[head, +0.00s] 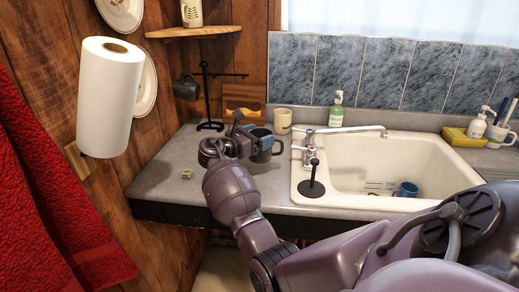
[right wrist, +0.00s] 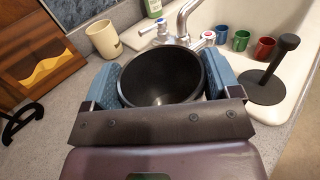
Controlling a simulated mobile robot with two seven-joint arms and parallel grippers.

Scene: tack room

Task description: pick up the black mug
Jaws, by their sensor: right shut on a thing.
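The black mug (head: 265,153) is at the counter's back, left of the sink. In the right wrist view its open, empty-looking mouth (right wrist: 160,80) faces up between two blue finger pads. My right gripper (head: 250,140) is shut on the mug, with one pad on either side of it. The mug looks upright. Its lower part is mostly hidden by the gripper, and I cannot tell whether its base touches the counter. My left gripper is not in view.
A cream mug (head: 283,120) stands close behind the black mug. The sink (head: 440,150) lies to the right, with a faucet (head: 345,132) and a black upright holder (head: 312,182). A black mug stand (head: 206,95) with a hanging dark mug (head: 186,88) is behind left. The left counter is mostly clear.

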